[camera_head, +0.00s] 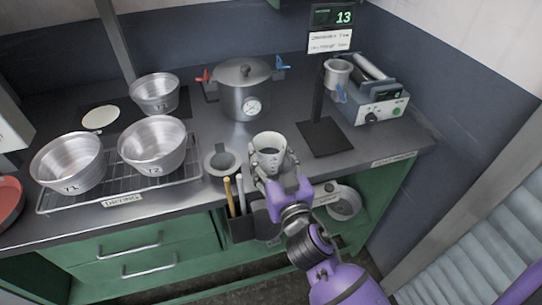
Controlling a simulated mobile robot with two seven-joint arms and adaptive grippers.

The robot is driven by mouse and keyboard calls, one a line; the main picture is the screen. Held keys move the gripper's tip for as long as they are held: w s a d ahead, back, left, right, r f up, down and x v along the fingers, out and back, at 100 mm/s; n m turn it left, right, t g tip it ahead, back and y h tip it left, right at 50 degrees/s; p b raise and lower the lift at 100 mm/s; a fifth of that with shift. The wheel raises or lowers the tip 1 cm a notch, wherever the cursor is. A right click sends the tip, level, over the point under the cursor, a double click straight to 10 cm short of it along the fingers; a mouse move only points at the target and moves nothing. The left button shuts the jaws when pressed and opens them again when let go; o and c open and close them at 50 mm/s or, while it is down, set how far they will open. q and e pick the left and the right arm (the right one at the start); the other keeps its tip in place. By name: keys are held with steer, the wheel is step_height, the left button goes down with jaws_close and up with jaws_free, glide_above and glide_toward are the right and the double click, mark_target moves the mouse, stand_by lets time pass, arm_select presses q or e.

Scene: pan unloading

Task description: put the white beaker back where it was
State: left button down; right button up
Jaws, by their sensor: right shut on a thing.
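The white beaker (268,143) is upright near the front edge of the grey worktop, with dark marks on its side. My right gripper (270,168), on its purple and grey arm, reaches up from below and is shut on the beaker. Whether the beaker's base touches the worktop is hidden behind the gripper. My left gripper is not in view.
A drying rack (122,201) with metal pans is at left. A lidded pot (244,92) with a dial is behind. A dark stand base (326,139) and a device (378,107) are at right.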

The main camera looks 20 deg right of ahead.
steer(key=shift+f, duration=0.2)
steer(key=o, duration=0.8)
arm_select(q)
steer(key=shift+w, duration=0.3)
arm_select(e)
steer(key=o, duration=0.4)
